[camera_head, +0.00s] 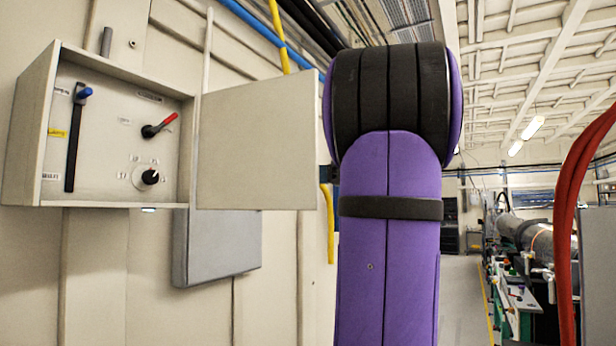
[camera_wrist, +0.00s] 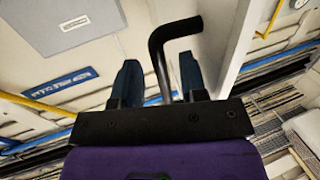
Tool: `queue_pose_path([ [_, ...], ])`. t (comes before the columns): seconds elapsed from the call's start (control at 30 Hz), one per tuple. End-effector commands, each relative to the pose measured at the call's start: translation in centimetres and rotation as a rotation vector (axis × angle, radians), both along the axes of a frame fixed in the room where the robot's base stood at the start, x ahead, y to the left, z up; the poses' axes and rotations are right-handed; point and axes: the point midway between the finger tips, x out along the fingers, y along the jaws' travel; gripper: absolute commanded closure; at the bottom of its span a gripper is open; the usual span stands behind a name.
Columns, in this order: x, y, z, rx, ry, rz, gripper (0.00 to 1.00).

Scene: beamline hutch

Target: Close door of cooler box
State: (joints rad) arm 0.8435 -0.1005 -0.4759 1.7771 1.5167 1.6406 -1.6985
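A beige wall box (camera_head: 110,75), the only open-doored box I see, hangs at the left with its front open. Its door (camera_head: 257,145) stands swung out to the right, its flat face toward the head camera. In the wrist view a beige panel (camera_wrist: 237,45), apparently this door, carries a bent black handle (camera_wrist: 160,55). My gripper (camera_wrist: 158,65) has its two dark fingers spread apart, with the handle between them. I see gaps beside the handle, so it does not look clamped. In the head view my purple arm hides most of the gripper at the door's right edge.
Inside the box are a blue-tipped lever (camera_head: 77,130), a red-handled switch (camera_head: 160,125) and a black knob (camera_head: 150,177). A grey wall box (camera_head: 215,245) sits below the door. Red hoses (camera_head: 575,190) hang at the right. A clear aisle (camera_head: 460,290) runs beyond my arm.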

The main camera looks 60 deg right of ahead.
Motion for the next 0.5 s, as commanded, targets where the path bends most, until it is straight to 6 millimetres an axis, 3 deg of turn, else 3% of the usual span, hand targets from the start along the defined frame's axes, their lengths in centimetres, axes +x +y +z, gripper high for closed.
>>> queue_pose_path([
  [0.2,1.9,0.6,0.0,0.0,0.0,0.0,0.61],
  [0.5,2.2,0.7,0.0,0.0,0.0,-0.001,0.61],
])
